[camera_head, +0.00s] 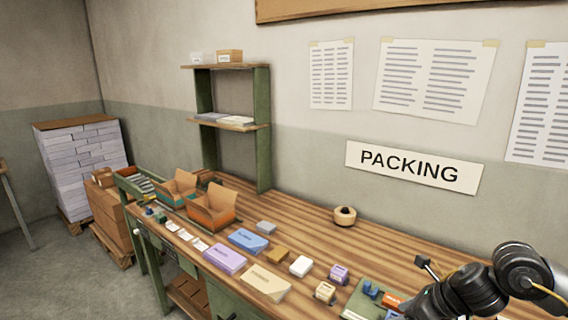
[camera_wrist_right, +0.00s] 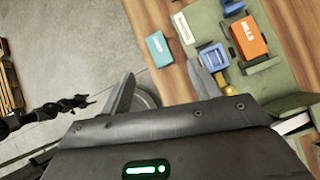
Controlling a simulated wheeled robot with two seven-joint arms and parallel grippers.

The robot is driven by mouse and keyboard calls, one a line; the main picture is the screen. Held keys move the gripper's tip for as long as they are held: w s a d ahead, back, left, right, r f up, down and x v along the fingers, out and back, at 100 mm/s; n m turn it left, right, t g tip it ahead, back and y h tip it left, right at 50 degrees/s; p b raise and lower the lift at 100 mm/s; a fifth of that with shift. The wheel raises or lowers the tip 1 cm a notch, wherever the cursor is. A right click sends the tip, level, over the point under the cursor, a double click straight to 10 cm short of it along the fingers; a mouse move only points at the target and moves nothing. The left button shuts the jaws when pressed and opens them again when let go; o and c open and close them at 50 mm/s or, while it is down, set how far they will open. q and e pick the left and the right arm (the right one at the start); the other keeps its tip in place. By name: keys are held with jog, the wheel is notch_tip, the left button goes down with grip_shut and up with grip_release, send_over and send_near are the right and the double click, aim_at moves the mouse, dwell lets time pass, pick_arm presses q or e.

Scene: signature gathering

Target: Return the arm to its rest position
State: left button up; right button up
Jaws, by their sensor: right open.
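My right arm (camera_head: 475,290) reaches in from the lower right of the head view, over the near right part of the bench. Its jaws are not clear there. In the right wrist view my right gripper (camera_wrist_right: 160,70) is open, with nothing between its two fingers. Below the fingers are the bench edge and the floor. A teal box (camera_wrist_right: 159,48) lies on the bench close to the right finger. My left gripper is not seen in the head view. A dark jointed part at the left of the wrist view is too unclear to name.
An orange box (camera_wrist_right: 248,38) and a blue item (camera_wrist_right: 213,57) sit on a green tray (camera_wrist_right: 273,82). Boxes and envelopes, including a purple one (camera_head: 225,259), line the bench front. A green shelf (camera_head: 262,130) stands behind.

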jog(key=s+a+f+m+t+y, duration=0.1)
jog(key=s+a+f+m+t, duration=0.15)
jog(key=a+m, duration=0.55)
jog(key=s+a+f+m+t+y, duration=0.1)
jog(key=s+a+f+m+t, duration=0.15)
jog(key=a+m, duration=0.5)
jog(key=s+d+f+m+g+h, duration=0.2)
jog(key=s+d+f+m, duration=0.2)
jog(key=s+m, duration=0.45)
jog(key=s+d+f+m+g+h, duration=0.25)
jog(key=s+d+f+m, duration=0.2)
jog(key=s+m, duration=0.35)
jog(key=s+d+f+m+g+h, duration=0.2)
jog(key=s+d+f+m+h, duration=0.15)
jog(key=s+m, duration=0.5)
notch_tip(320, 180, down, 34)
jog(key=r+g+b, duration=0.1)
jog(key=b, duration=0.5)
pick_arm(q)
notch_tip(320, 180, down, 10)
jog(key=b, duration=0.4)
pick_arm(e)
jog(key=s+d+f+g, duration=0.1)
jog(key=s+d+f, duration=0.2)
jog(key=s+f, duration=1.2)
notch_tip(320, 180, down, 5)
jog(key=shift+s+r+m, duration=0.15)
jog(key=shift+s+m, duration=0.2)
jog(key=shift+s, duration=0.05)
